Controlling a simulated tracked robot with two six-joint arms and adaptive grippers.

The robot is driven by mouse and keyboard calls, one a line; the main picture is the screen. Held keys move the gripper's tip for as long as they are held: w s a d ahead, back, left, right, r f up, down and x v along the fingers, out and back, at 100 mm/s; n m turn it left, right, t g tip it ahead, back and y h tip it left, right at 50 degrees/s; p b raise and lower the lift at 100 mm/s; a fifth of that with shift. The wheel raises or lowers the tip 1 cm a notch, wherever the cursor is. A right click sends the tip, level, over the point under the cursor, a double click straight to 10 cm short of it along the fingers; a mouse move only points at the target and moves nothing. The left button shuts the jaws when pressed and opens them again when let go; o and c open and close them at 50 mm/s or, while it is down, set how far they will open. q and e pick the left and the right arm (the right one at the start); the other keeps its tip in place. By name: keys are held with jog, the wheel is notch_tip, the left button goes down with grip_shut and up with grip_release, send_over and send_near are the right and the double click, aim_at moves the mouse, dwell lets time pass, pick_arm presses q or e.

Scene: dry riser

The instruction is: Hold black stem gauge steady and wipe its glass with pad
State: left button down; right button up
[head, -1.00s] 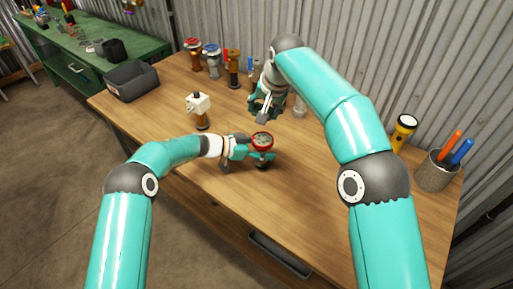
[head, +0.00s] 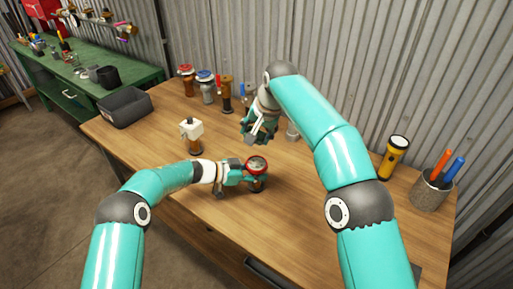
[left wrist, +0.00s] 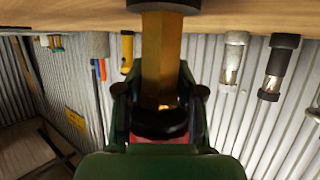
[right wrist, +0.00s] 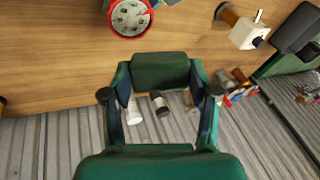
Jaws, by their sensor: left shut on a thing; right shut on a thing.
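The gauge (head: 257,164) has a red rim and a pale dial, and it stands upright on the wooden bench. My left gripper (head: 249,176) is shut around its upper part. In the left wrist view the gauge's stem (left wrist: 162,55) looks brass-coloured with dark ends. My right gripper (head: 258,132) is beyond and above the gauge, apart from it. In the right wrist view it is shut on a dark green block, apparently the pad (right wrist: 160,70). The dial (right wrist: 130,16) shows at that view's top edge, clear of the pad.
A white-topped fitting (head: 191,132) stands left of the gauge. Several valves (head: 206,86) line the back of the bench. A dark bin (head: 124,107) sits at the left end. A flashlight (head: 394,155) and a pen cup (head: 431,190) stand at the right.

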jog(key=m, duration=0.2)
jog(key=w+m+y, duration=0.1)
jog(key=m, duration=0.1)
jog(key=shift+w+a+f+y, duration=0.15)
jog(key=shift+a+f+y, duration=0.05)
jog(key=shift+y, duration=0.1)
jog(key=shift+f, duration=0.15)
send_over(252, 160)
jog(key=shift+s+d+f, duration=0.1)
jog(key=shift+d+f, duration=0.1)
jog(key=shift+f, duration=1.05)
jog(key=shift+s+d+f, duration=0.1)
jog(key=shift+d+f, duration=0.05)
jog(key=shift+f, duration=1.1)
jog(key=shift+w+a+f, duration=0.1)
jog(key=shift+a+f, duration=0.05)
jog(key=shift+f, duration=0.3)
jog(key=shift+w+a+f, duration=0.3)
jog(key=shift+a+f, duration=0.05)
jog(key=shift+a, duration=0.05)
jog(key=shift+f, duration=0.45)
jog(key=shift+d, duration=0.1)
jog(key=shift+s+d+f, duration=0.15)
jog(key=shift+s+d, duration=0.8)
jog(key=shift+s, duration=0.05)
